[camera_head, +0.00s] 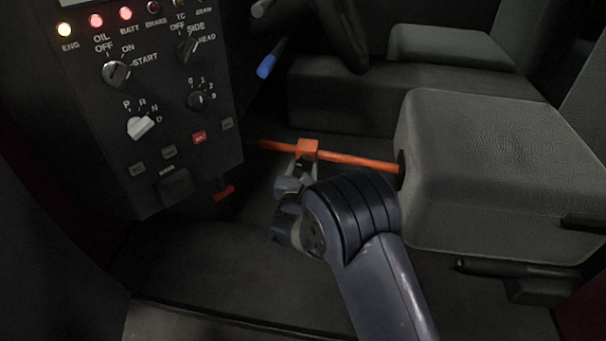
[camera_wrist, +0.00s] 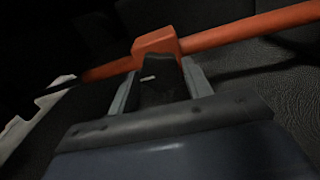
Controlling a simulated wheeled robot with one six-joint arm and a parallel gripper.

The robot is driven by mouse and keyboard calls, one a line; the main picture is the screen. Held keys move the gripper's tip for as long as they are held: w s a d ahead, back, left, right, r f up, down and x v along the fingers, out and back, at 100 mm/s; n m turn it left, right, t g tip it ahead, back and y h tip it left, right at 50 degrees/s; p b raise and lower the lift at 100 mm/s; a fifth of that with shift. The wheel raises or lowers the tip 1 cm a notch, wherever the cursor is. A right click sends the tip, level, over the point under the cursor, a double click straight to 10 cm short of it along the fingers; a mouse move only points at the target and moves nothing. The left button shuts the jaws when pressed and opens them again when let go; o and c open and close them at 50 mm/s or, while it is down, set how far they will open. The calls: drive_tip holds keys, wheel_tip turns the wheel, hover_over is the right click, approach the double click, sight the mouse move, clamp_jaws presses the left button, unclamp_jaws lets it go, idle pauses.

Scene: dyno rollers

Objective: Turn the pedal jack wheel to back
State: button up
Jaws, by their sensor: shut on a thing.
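The pedal jack is an orange bar (camera_head: 355,160) with an orange block (camera_head: 307,149) on it, running from the seat front toward the control panel. In the wrist view the bar (camera_wrist: 245,29) crosses the top, with the block (camera_wrist: 157,42) near the middle. A dark knob with a small white mark, which looks like the jack wheel (camera_wrist: 161,82), juts from the block toward my wrist. My gripper (camera_head: 300,171) is at the block and its jaws are shut on the wheel; in the wrist view the fingers (camera_wrist: 160,93) stand either side of it. The pedal end is hidden in shadow.
The grey seat (camera_head: 500,150) stands close at right. The control panel (camera_head: 150,110) with knobs and lit lamps is at left, with a red lever (camera_head: 223,192) beneath it. A blue-ended stalk (camera_head: 268,65) and another seat (camera_head: 440,95) lie behind. The floor (camera_head: 215,255) is clear.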

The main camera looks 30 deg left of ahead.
drive_tip(key=m, duration=0.4)
drive_tip(key=shift+m, duration=0.3)
drive_tip(key=m, duration=0.4)
drive_tip(key=shift+m, duration=0.3)
drive_tip(key=m, duration=0.4)
drive_tip(key=shift+f, duration=0.1)
drive_tip(key=shift+m, duration=2)
drive_tip(key=o, duration=1)
drive_tip(key=shift+s, duration=0.1)
